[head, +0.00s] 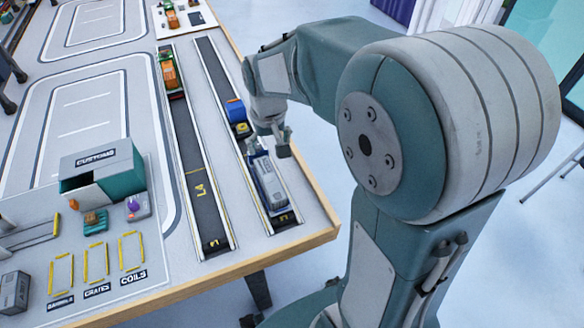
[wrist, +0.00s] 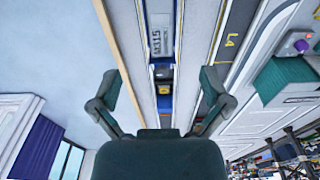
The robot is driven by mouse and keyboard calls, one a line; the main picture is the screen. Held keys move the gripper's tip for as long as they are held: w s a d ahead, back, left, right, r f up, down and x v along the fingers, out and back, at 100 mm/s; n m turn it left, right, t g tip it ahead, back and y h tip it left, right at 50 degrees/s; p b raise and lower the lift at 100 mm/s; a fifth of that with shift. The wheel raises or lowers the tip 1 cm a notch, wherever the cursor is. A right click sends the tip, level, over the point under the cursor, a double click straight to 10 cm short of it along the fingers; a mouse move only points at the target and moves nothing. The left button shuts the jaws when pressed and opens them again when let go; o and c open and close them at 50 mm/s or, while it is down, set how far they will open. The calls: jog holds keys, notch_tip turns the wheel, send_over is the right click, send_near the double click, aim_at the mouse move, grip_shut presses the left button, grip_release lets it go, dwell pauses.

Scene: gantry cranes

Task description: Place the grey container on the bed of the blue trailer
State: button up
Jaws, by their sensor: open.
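The grey container (head: 268,184) lies lengthwise on the blue trailer (head: 258,196), near the front end of the right-hand lane. Blue edges of the trailer show along its sides. In the wrist view the container (wrist: 161,36) carries dark markings and sits between the blue side rails of the trailer (wrist: 164,104). It looks level and in line with the bed. My gripper (head: 268,150) is above the rear part of the trailer, by the container's far end. In the wrist view my gripper (wrist: 160,88) has its fingers wide apart with nothing between them, clear of the container.
A blue truck (head: 236,111) stands farther up the same lane. A green-and-orange truck (head: 169,72) is in the left lane. The customs building (head: 103,170), marked pads (head: 96,262) and another grey box (head: 14,292) are at left. The wooden table edge (head: 300,242) is close.

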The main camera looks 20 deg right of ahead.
jog(key=s+r+t, duration=0.2)
jog(key=s+r, duration=0.2)
jog(key=s, duration=0.5)
jog(key=s+r+t, duration=0.2)
jog(key=s+r, duration=0.3)
jog(key=s, duration=0.3)
jog(key=shift+s+r+t, duration=0.2)
jog(key=shift+s+t, duration=0.1)
jog(key=shift+s, duration=0.1)
